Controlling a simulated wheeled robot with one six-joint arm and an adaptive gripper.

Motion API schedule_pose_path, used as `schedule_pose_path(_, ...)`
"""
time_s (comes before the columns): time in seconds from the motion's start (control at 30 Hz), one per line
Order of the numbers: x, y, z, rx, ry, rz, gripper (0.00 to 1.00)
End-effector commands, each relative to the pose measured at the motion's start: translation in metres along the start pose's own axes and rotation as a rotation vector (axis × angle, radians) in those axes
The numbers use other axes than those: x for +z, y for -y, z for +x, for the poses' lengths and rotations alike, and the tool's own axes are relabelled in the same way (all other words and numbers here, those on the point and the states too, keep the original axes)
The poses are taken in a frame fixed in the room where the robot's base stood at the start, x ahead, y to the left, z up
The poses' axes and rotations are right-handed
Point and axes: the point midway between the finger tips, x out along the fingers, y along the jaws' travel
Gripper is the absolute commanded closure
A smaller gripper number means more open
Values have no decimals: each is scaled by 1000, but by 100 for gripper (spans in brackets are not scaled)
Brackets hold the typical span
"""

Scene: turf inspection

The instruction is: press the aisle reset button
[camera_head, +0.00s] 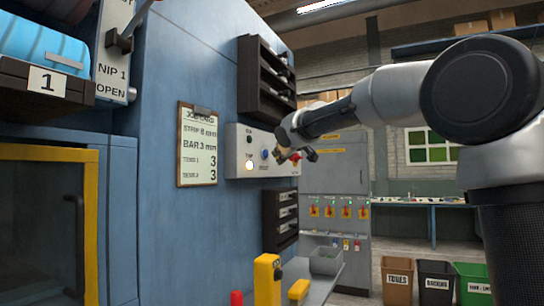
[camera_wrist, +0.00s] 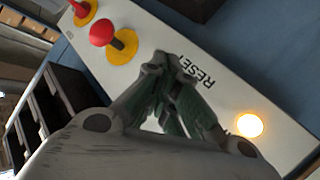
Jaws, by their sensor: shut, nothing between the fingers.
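A pale control panel (camera_head: 236,140) is fixed to the blue cabinet wall in the head view. It carries a lit white button (camera_head: 249,165) and a blue button (camera_head: 265,154). In the wrist view the panel bears the word RESET (camera_wrist: 203,75), upside down, just right of my fingertips. The lit button also shows in the wrist view (camera_wrist: 249,125), further right. My gripper (camera_wrist: 170,65) is shut and empty, in front of the panel. I cannot tell whether the fingertips touch anything.
A red mushroom button on a yellow disc (camera_wrist: 103,33) sits left of my fingertips, with another red control (camera_wrist: 78,8) beyond. Dark racks (camera_head: 265,80) jut out above and below the panel. A job card board (camera_head: 197,145) hangs left. Yellow posts (camera_head: 267,280) stand below.

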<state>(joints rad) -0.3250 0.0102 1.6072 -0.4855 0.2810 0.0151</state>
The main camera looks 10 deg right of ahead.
Motion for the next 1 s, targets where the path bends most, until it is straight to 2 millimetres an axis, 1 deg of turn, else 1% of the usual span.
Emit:
schedule_pose_path(0.77, 0, 0, 0, 0, 0, 0, 100)
schedule_pose_path(1.0, -2, 5, 3, -1, 1, -1, 100)
